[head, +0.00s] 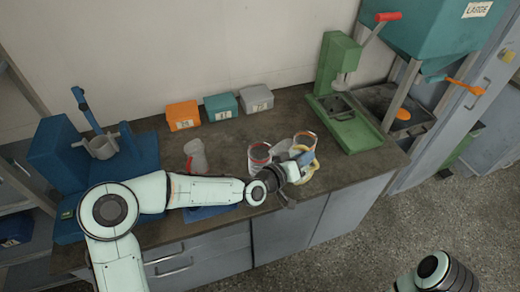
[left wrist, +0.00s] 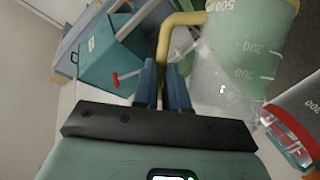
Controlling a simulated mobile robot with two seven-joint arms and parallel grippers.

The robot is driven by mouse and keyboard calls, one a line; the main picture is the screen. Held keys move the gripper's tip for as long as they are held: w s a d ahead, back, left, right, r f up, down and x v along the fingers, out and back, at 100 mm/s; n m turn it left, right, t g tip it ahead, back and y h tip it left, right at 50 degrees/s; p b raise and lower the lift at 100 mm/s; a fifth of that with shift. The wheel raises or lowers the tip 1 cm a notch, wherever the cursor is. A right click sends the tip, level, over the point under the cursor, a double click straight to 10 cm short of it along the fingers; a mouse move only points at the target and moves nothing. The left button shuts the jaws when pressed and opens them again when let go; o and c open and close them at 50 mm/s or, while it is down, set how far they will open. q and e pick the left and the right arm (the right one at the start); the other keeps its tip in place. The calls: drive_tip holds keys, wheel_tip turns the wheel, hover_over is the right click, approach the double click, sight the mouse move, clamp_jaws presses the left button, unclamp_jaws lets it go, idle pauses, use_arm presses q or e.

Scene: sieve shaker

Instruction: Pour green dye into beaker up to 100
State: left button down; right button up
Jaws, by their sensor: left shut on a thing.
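My left gripper (head: 294,166) is shut on the yellow handle (left wrist: 166,52) of a clear, graduated container (left wrist: 238,62). The container looks green-tinted in the left wrist view, and its printed marks show. In the head view the yellow handle (head: 312,166) shows beside the gripper, which hides part of the container; its exact tilt and liquid level cannot be read. A clear beaker with a red band (head: 259,156) stands on the counter just left of the gripper. A red-banded vessel also shows in the left wrist view (left wrist: 300,112). My right gripper is not in view.
A clear vessel (head: 196,158) stands left on the counter (head: 228,150). Orange (head: 183,116), teal (head: 221,106) and grey (head: 256,99) boxes line the wall. A blue device (head: 60,152) stands left, a green press (head: 345,120) right. The counter's front edge runs below my left arm.

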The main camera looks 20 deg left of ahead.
use_arm(q)
drive_tip(key=shift+w+a+r, duration=0.15)
drive_tip(key=shift+w+a, duration=0.05)
drive_tip(key=shift+s+r, duration=0.1)
drive_tip(key=shift+r, duration=0.05)
drive_tip(key=shift+a+r+n+p, duration=0.1)
drive_tip(key=shift+a+n+p, duration=0.1)
drive_tip(key=shift+n+p, duration=0.15)
drive_tip(key=shift+r, duration=0.1)
drive_tip(key=shift+a+r, duration=0.1)
drive_tip(key=shift+a, duration=0.1)
drive_tip(key=shift+p, duration=0.3)
drive_tip(key=shift+d+r, duration=0.1)
